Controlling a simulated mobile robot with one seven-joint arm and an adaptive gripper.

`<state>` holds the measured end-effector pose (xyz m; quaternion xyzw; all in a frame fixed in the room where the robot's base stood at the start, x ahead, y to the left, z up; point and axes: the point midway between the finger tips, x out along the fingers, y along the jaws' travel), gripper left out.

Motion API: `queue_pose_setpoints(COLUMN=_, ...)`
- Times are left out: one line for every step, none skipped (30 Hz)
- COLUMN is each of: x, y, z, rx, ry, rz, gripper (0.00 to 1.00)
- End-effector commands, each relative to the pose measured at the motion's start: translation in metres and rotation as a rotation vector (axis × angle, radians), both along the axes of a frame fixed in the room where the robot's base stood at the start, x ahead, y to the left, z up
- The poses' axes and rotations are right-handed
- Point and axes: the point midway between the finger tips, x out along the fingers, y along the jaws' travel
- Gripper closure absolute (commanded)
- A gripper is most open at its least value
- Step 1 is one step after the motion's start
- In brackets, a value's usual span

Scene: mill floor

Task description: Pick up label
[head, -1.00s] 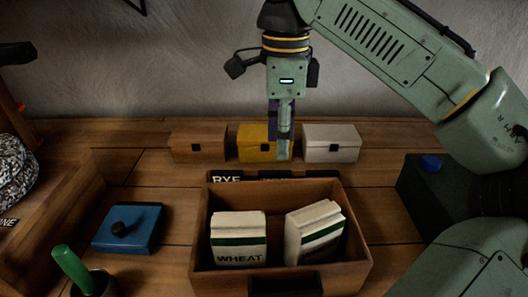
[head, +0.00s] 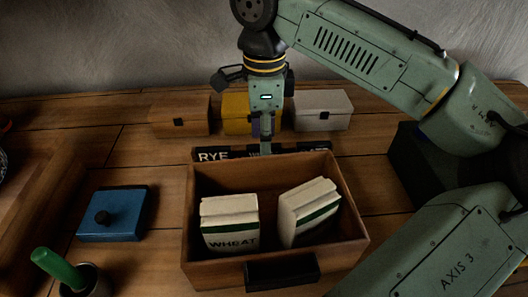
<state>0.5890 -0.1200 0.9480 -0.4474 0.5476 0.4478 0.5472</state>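A black label strip (head: 213,155) with white lettering lies on the table just behind the wooden crate. "RYE" is readable at its left end; the middle lettering is partly covered by my gripper. My gripper (head: 265,150) points straight down at the strip's middle, with its tip at or just above it. I cannot tell whether it touches. The fingers show edge-on, so their opening is hidden.
The wooden crate (head: 345,254) holds a packet marked WHEAT (head: 229,222) and another packet (head: 308,211). Brown (head: 180,115), yellow (head: 236,112) and white (head: 323,110) boxes stand behind. A blue lidded box (head: 117,214) and green-handled tool (head: 58,268) are left.

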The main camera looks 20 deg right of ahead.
Motion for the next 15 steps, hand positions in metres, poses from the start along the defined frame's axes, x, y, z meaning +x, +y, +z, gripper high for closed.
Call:
queue_pose_setpoints(x=0.0, y=0.0, z=-0.006, rx=0.0, ry=0.0, rz=0.0, gripper=0.64)
queue_pose_setpoints(x=0.0, y=0.0, z=-0.009, rx=0.0, ry=0.0, rz=0.0, gripper=0.64)
queue_pose_setpoints(x=0.0, y=0.0, z=-0.013, rx=0.0, ry=0.001, rz=0.0, gripper=0.64)
queue_pose_setpoints(x=0.0, y=0.0, z=-0.015, rx=0.0, ry=0.001, rz=0.0, gripper=0.64)
queue_pose_setpoints(x=0.0, y=0.0, z=-0.016, rx=0.0, ry=0.0, rz=0.0, gripper=0.64)
queue_pose_setpoints(x=0.0, y=0.0, z=-0.017, rx=0.001, ry=-0.001, rz=0.0, gripper=0.64)
queue_pose_setpoints(x=0.0, y=0.0, z=-0.017, rx=0.001, ry=-0.001, rz=-0.001, gripper=0.64)
queue_pose_setpoints(x=0.0, y=0.0, z=-0.018, rx=0.001, ry=-0.001, rz=-0.001, gripper=0.64)
queue_pose_setpoints(x=0.001, y=0.0, z=-0.017, rx=0.001, ry=-0.001, rz=-0.001, gripper=0.64)
queue_pose_setpoints(x=0.001, y=0.0, z=-0.017, rx=0.001, ry=-0.001, rz=0.0, gripper=0.64)
queue_pose_setpoints(x=0.001, y=0.0, z=-0.017, rx=0.001, ry=-0.001, rz=0.0, gripper=0.64)
queue_pose_setpoints(x=0.001, y=0.0, z=-0.017, rx=0.001, ry=-0.001, rz=0.0, gripper=0.65)
queue_pose_setpoints(x=0.001, y=0.0, z=-0.017, rx=0.0, ry=-0.001, rz=0.0, gripper=0.67)
queue_pose_setpoints(x=0.001, y=0.0, z=-0.017, rx=0.0, ry=-0.001, rz=0.0, gripper=0.69)
queue_pose_setpoints(x=0.001, y=0.0, z=-0.017, rx=0.0, ry=-0.001, rz=0.0, gripper=0.72)
